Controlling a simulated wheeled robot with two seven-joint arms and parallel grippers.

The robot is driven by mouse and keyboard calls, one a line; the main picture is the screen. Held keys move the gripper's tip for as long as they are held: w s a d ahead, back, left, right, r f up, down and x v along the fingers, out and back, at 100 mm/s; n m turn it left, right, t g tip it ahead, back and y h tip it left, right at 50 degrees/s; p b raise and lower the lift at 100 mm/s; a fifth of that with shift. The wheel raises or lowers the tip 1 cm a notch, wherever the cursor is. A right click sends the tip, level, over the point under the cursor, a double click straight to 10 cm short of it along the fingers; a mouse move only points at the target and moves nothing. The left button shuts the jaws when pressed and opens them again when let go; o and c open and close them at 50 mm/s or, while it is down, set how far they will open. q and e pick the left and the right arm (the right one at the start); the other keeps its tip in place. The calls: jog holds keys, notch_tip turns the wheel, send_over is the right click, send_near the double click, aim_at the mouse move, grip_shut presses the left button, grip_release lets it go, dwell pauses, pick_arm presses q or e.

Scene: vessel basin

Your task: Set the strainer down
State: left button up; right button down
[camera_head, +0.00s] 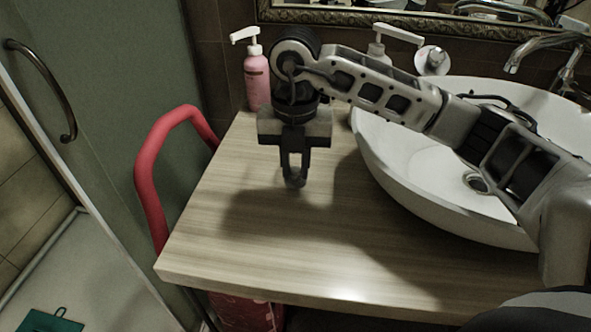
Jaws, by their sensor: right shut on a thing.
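My right gripper (294,178) points straight down over the left part of the wooden counter (240,240), left of the basin. Its fingers are shut on the strainer, which is mostly hidden by the dark fingers and hard to make out. I cannot tell whether the strainer touches the counter. A shadow lies on the wood below and around the gripper. My left gripper is not in view.
A white vessel basin (400,190) with a drain (475,182) fills the right side. A pink pump bottle (256,80) stands behind the gripper. A red curved tube (150,165) rises beside the counter's left edge. The counter's front left is clear.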

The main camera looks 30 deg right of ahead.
jog(key=shift+f, duration=0.95)
jog(key=shift+f, duration=0.1)
jog(key=shift+f, duration=0.15)
jog(key=c, duration=1.3)
grip_release()
